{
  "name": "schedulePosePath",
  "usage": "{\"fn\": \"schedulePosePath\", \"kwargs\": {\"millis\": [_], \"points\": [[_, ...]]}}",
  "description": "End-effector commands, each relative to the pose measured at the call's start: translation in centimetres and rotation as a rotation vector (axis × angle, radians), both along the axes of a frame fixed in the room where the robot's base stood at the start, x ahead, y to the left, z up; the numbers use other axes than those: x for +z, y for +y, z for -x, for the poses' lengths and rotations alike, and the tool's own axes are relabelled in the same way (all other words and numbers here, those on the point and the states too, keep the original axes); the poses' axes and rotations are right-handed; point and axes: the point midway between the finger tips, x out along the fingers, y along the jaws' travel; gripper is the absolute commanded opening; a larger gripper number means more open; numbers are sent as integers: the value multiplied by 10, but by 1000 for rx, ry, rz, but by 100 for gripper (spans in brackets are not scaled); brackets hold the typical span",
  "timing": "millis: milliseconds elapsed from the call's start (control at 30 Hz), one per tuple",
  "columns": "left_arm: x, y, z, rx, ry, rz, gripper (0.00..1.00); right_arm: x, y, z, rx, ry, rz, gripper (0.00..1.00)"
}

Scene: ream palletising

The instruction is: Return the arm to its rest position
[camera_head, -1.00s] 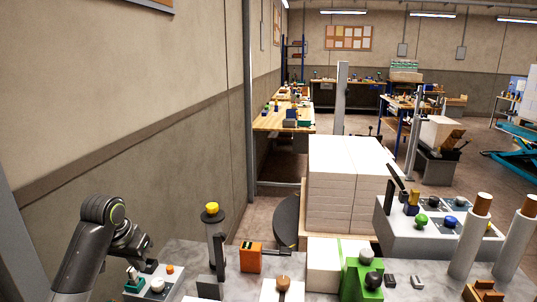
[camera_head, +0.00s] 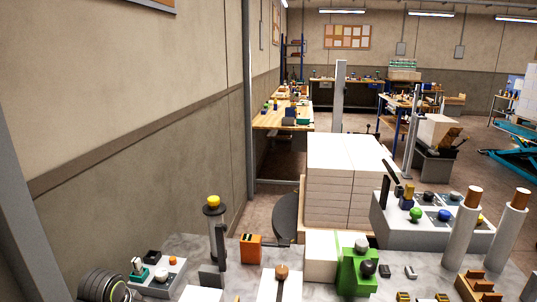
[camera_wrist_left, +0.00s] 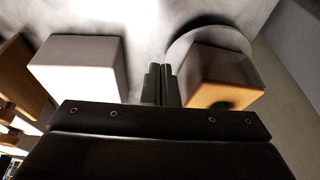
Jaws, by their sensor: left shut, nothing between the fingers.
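My left arm (camera_head: 104,285) shows only as a dark rounded link at the bottom left of the head view; its gripper is out of that view. In the left wrist view my left gripper (camera_wrist_left: 161,84) is shut, its two dark fingers together with nothing between them. A white block (camera_wrist_left: 78,67) lies to the left of the fingers and an orange-brown block (camera_wrist_left: 218,80) to the right, both apart from them as far as I can tell. My right gripper is not in view.
Two grey cylinders (camera_head: 462,235) stand at the right. A wall borders the left.

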Motion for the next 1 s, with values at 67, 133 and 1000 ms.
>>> {"fn": "schedulePosePath", "kwargs": {"millis": [67, 133, 1000], "points": [[-26, -3, 30, 6, 6, -2, 0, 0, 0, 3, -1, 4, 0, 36], [-43, -6, 56, 15, 4, -7, 0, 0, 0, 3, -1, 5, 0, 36], [-71, -9, 307, 203, -37, -97, 0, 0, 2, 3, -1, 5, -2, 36]]}}
